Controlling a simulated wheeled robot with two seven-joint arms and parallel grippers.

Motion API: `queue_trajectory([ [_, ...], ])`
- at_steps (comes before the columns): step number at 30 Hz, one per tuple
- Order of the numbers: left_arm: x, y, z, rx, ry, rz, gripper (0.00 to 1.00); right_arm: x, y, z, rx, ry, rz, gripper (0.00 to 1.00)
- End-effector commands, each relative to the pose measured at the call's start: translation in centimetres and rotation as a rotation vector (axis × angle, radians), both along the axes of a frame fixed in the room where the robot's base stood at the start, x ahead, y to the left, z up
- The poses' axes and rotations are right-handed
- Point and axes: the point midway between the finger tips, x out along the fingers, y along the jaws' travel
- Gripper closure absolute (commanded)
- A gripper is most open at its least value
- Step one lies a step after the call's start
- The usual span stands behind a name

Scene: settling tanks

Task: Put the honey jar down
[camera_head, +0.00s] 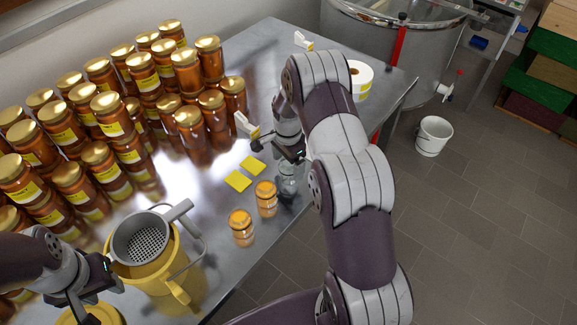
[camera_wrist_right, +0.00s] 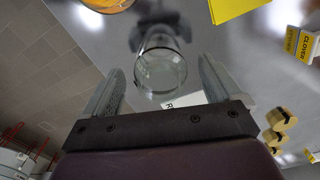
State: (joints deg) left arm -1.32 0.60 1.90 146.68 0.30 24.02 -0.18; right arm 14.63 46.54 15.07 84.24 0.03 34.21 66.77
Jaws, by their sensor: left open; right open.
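A clear glass jar (camera_head: 287,184) stands on the steel table near its right edge; it looks empty. My right gripper (camera_head: 292,158) is just beside it. In the right wrist view the glass jar (camera_wrist_right: 160,70) lies just ahead of and between the open fingers of my right gripper (camera_wrist_right: 160,88), with no finger visibly touching it. Two small honey jars with golden lids, one nearer (camera_head: 241,230) and one farther (camera_head: 266,200), stand upright close by. My left gripper (camera_head: 80,308) is open at the lower left, beside the yellow bucket; its fingertips are partly cut off.
Many tall honey jars (camera_head: 110,120) crowd the table's left side. A grey strainer (camera_head: 142,235) sits on a yellow bucket (camera_head: 160,280). Two yellow cards (camera_head: 238,181) lie behind the small jars. A label roll (camera_head: 360,80) and a steel tank (camera_head: 425,60) are farther back.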

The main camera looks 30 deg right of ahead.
Motion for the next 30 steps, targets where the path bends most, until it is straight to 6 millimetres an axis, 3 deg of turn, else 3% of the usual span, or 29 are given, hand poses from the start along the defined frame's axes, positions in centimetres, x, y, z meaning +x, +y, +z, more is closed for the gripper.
queue_trajectory([
  [3, 0.0, 0.0, 0.4, 0.000, 0.001, 0.000, 0.57, 0.0, 0.0, -1.2, 0.000, 0.000, 0.000, 0.08],
  [9, 0.0, 0.0, 0.2, 0.000, 0.001, 0.000, 0.57, 0.0, 0.0, -1.4, -0.001, -0.002, 0.001, 0.08],
  [11, 0.0, 0.0, 0.2, 0.000, 0.001, 0.000, 0.57, 0.0, 0.0, -1.4, -0.001, -0.001, 0.001, 0.24],
  [15, 0.0, 0.0, 0.2, 0.000, 0.001, 0.000, 0.57, 0.0, 0.0, -1.4, -0.001, -0.001, 0.001, 0.70],
  [16, 0.0, 0.0, 0.2, 0.000, 0.001, 0.000, 0.57, 0.0, 0.0, -1.4, 0.000, -0.001, 0.001, 0.78],
  [18, 0.0, 0.0, 0.3, 0.000, 0.001, 0.000, 0.57, 0.0, 0.0, -1.3, -0.001, -0.002, 0.001, 0.84],
  [25, 0.0, 0.0, 0.1, 0.000, 0.001, 0.000, 0.57, 0.0, 0.0, -1.1, -0.001, -0.002, 0.001, 0.84],
  [30, 0.0, 0.0, -0.6, 0.000, 0.001, 0.000, 0.57, 0.1, -0.1, 0.6, -0.001, -0.005, 0.001, 0.83],
])
